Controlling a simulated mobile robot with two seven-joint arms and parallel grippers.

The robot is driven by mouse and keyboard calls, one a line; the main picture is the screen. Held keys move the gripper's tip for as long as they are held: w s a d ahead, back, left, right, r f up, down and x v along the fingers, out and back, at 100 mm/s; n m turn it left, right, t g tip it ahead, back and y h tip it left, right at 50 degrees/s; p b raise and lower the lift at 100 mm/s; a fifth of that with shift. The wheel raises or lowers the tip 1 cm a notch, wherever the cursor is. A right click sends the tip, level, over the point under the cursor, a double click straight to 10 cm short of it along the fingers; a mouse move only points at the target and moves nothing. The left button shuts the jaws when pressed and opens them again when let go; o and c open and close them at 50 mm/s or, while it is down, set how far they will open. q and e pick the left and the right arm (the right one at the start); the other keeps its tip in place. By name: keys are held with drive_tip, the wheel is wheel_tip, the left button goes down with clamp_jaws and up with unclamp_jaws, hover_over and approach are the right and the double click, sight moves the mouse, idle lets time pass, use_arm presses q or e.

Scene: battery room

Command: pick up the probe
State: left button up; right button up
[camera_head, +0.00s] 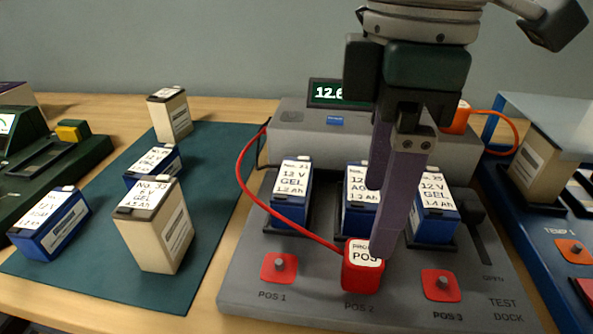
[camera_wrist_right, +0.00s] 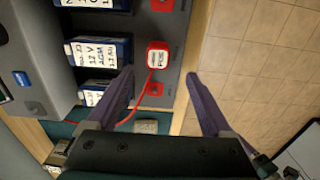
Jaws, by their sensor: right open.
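The probe (camera_head: 362,270) is a small red block with a white label reading "POS". It stands upright at POS 2 on the grey test dock (camera_head: 250,305), with a red cable running from it to the back left of the dock. My right gripper (camera_head: 379,218) has purple fingers pointing down. In the head view the near fingertip overlaps the probe's top right edge; whether they touch I cannot tell. In the right wrist view (camera_wrist_right: 160,76) the fingers are spread apart, with the probe (camera_wrist_right: 159,55) beyond the tips and nothing between them. My left gripper is not in view.
Red terminal pads flank the probe at POS 1 (camera_head: 279,268) and POS 3 (camera_head: 441,285). Blue batteries (camera_head: 292,190) stand in the dock behind it. Several batteries stand around a green mat (camera_head: 95,275) at left. A blue-framed unit (camera_head: 550,240) is at right.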

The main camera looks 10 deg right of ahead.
sight(365, 253)
drive_tip(key=shift+w+d+f, duration=0.1)
drive_tip(key=shift+f, duration=0.35)
wheel_tip(365, 253, down, 3)
drive_tip(key=shift+d+f+b, duration=0.1)
drive_tip(key=shift+f+b, duration=0.1)
drive_tip(key=shift+b, duration=0.1)
drive_tip(key=f, duration=0.5)
drive_tip(key=shift+a+f+b, duration=0.2)
drive_tip(key=shift+f+b, duration=0.05)
drive_tip(key=shift+b, duration=0.15)
drive_tip(key=c, duration=0.4)
clamp_jaws()
